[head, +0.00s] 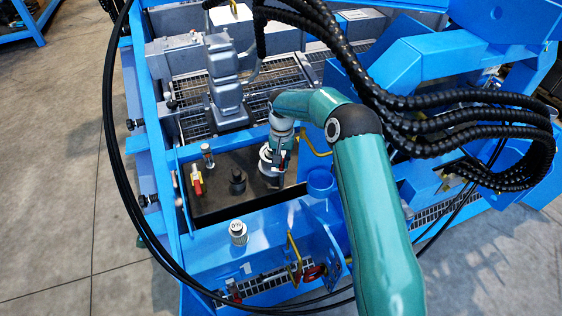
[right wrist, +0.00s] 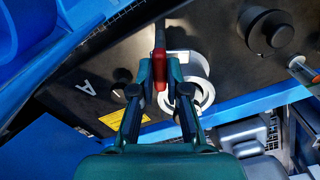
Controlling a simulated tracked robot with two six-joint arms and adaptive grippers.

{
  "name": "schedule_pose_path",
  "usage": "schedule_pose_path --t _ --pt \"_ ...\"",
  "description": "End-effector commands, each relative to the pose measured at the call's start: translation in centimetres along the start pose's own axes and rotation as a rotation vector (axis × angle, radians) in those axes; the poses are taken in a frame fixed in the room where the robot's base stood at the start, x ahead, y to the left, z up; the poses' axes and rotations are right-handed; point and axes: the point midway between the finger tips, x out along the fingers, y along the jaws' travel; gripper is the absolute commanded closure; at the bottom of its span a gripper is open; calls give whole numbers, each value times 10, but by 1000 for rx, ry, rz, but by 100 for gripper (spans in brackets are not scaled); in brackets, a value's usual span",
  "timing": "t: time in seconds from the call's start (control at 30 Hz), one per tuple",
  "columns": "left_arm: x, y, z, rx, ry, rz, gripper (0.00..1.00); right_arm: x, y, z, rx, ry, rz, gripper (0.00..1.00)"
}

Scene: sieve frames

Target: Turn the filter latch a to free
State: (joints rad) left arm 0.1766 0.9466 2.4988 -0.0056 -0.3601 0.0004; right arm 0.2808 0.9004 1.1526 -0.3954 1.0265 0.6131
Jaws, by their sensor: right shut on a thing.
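The filter latch a has a red handle (right wrist: 160,68) on a dark lever, beside a pale ring-shaped fitting (right wrist: 203,92) on the dark panel (right wrist: 60,72). My left gripper is not in view.
A black knob (head: 237,181) and a second red handle (head: 197,182) stand on the panel left of my right gripper. A blue frame (head: 205,253) borders the panel. A grey metal housing (head: 226,90) stands behind it. Black hoses (head: 400,98) hang over my right arm.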

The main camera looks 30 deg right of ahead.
Motion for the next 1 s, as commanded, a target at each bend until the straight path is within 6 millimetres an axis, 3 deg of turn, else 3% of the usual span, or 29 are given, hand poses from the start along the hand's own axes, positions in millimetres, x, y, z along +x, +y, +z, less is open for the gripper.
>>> schedule_pose_path --t 0.5,1.0 --pt "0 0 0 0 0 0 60 -4 -2 -3 -390 15 -6 100" --pt "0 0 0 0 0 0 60 -4 -2 -4 -478 17 -5 100"
